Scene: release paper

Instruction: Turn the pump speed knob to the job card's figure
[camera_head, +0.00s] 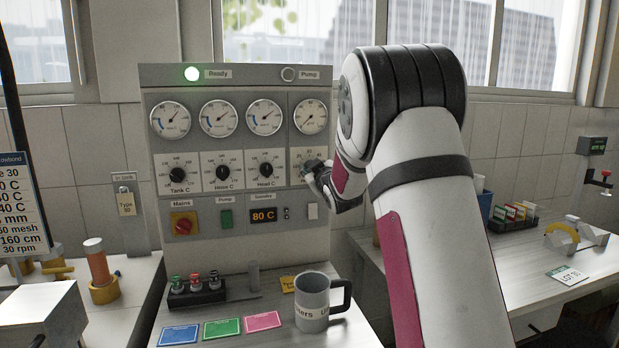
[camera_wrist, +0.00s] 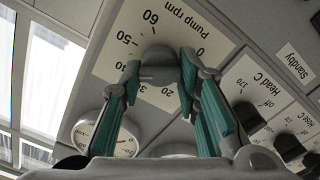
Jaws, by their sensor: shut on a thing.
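The pump knob (camera_wrist: 160,55) is grey and sits on a white dial plate (camera_wrist: 208,32) marked "Pump rpm", with readable figures including 0, 20, 30, 50 and 60. My gripper (camera_wrist: 158,72) is shut on this knob, with a teal-padded finger on each side. In the head view my gripper (camera_head: 318,180) reaches the right end of the panel's knob row and covers most of the knob. The knob's pointer is hidden, so its setting cannot be read. The job card (camera_head: 20,208) is cut off at the left edge; its bottom line reads "30 rpm".
Gauges (camera_head: 264,117) are above. The green Ready lamp (camera_head: 192,74) is lit; the Pump lamp (camera_head: 288,74) is dark. A grey mug (camera_head: 312,298) stands below.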

